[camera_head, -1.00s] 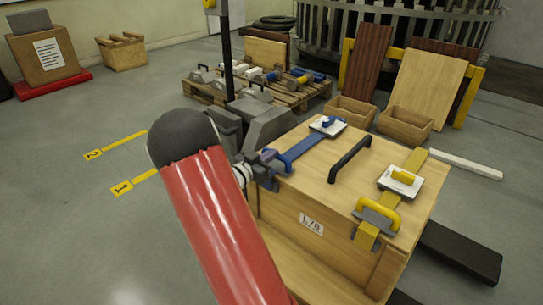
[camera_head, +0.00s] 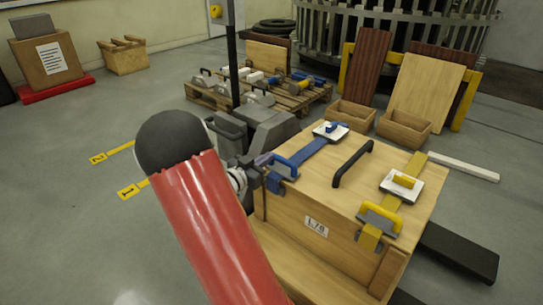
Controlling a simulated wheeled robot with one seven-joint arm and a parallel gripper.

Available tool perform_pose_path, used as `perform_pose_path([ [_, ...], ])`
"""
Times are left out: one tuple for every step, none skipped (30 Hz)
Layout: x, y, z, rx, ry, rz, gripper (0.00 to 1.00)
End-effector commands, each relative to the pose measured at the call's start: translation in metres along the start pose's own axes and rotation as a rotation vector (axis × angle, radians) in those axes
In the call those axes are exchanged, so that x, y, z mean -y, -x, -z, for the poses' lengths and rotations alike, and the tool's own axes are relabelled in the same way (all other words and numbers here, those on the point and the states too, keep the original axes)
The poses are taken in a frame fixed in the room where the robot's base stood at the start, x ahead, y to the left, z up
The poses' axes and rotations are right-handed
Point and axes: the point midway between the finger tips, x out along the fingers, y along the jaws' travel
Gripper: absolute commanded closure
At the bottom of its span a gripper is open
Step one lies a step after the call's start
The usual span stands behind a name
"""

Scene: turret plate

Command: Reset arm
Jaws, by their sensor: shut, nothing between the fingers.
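My red arm with its black rounded elbow rises from the bottom of the head view and hides part of the wooden box's left side. My gripper (camera_head: 256,164) is partly visible behind the elbow, beside the blue handle (camera_head: 283,166) at the box's left edge. It looks shut and empty; whether it touches the handle cannot be told. The wooden box (camera_head: 290,215) carries a blue strap (camera_head: 309,151), a black bar handle (camera_head: 352,163) and a yellow strap (camera_head: 410,172) with a yellow handle (camera_head: 380,216).
A grey wheeled machine with a dark mast (camera_head: 262,127) stands just behind my gripper. Open floor lies left, with yellow markers (camera_head: 130,191).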

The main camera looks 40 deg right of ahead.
Motion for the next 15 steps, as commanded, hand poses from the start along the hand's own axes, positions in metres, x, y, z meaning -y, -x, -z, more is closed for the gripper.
perform_pose_path([
  [0.001,0.011,0.002,0.001,0.000,0.005,1.00],
  [0.001,0.016,0.002,0.000,-0.001,0.003,1.00],
  [0.001,0.023,0.003,-0.001,-0.001,0.004,1.00],
  [0.001,0.028,0.003,0.000,-0.001,0.004,1.00],
  [0.000,0.032,0.003,-0.001,-0.001,0.002,1.00],
  [0.000,0.037,0.003,-0.001,-0.001,0.002,1.00],
  [0.001,0.041,0.003,-0.002,-0.001,0.003,1.00],
  [0.001,0.044,0.003,-0.001,-0.001,0.003,1.00],
  [0.000,0.046,0.003,-0.001,-0.001,0.001,1.00],
  [0.000,0.048,0.003,-0.001,-0.001,0.000,1.00],
  [0.000,0.050,0.003,-0.002,-0.001,0.000,1.00],
  [0.000,0.051,0.003,-0.002,-0.001,0.000,1.00],
  [0.000,0.051,0.004,-0.002,-0.001,0.000,1.00],
  [0.000,0.052,0.004,-0.002,-0.001,0.000,1.00],
  [0.000,0.052,0.004,-0.003,-0.001,0.000,1.00],
])
